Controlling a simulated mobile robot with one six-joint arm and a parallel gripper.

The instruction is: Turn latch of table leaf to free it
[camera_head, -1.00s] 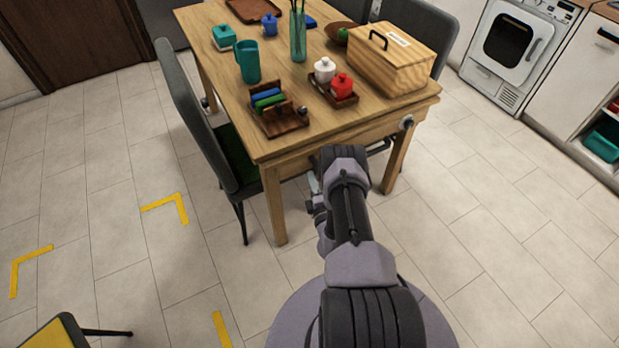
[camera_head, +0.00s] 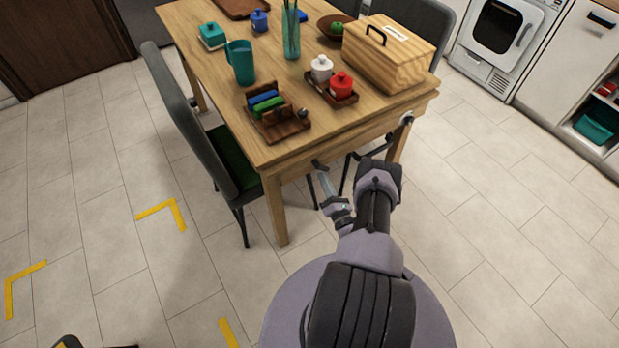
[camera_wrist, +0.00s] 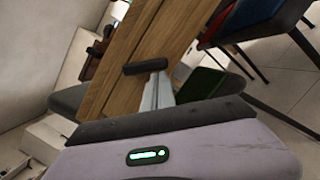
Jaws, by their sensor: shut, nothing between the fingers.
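The wooden table (camera_head: 205,62) stands ahead, its near end facing me. A small round pale fitting with a dark part, which looks like the latch (camera_head: 407,118), sits at the right end of the near apron.
A dark bar (camera_head: 383,146) shows below the apron, near the right leg. A grey chair (camera_head: 180,105) stands at the table's left side. A wooden box (camera_head: 388,58) and a rack (camera_head: 275,118) sit on top. The floor (camera_head: 490,200) at right is clear.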

